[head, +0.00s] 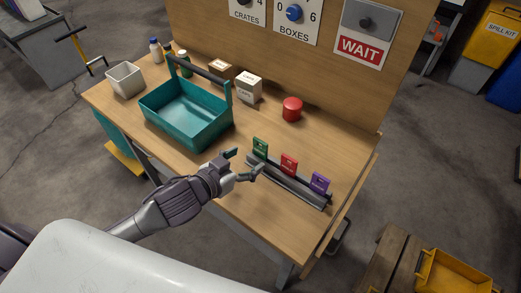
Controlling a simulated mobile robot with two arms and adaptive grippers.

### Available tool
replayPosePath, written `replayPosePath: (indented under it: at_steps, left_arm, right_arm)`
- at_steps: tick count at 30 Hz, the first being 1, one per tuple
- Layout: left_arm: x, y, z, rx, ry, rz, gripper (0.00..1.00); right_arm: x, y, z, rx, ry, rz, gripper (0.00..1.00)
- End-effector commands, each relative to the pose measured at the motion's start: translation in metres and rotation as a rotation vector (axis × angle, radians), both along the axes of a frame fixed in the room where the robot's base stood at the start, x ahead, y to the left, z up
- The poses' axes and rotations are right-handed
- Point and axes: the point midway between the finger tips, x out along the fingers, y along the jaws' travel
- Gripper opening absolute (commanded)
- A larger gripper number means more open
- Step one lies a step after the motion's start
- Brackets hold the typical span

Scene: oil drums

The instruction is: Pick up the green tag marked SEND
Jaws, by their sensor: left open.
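The green tag (260,147) stands upright in a dark rack (290,184) on the wooden workbench, at the rack's left end. Its lettering is too small to read. A red tag (289,163) and a purple tag (320,182) stand to its right in the same rack. My left gripper (245,163) is open and empty over the bench, just left of and in front of the green tag. It looks apart from the tag. My right gripper is not in view.
A teal open carrier (190,133) with a handle stands left of the gripper. A grey bin (125,79) is at the far left. A wooden backboard (300,60) rises behind the bench.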

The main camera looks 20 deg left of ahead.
Motion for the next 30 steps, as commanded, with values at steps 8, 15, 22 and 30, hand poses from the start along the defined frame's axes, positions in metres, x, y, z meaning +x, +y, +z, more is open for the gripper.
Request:
replayPosePath:
  at_steps: [8,15,22,30]
  left_arm:
    - [0.024,-0.008,-0.010,-0.001,0.000,0.000,0.76]
    - [0.052,-0.015,-0.024,0.000,-0.001,0.001,0.76]
    - [0.067,-0.022,-0.033,0.001,0.002,0.000,0.76]
    - [0.066,-0.021,-0.034,0.001,0.002,0.000,0.63]
  right_arm:
    - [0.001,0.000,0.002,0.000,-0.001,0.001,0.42]
    - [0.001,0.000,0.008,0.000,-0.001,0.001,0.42]
    - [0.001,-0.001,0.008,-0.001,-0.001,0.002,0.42]
    - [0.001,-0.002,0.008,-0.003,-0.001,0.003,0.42]
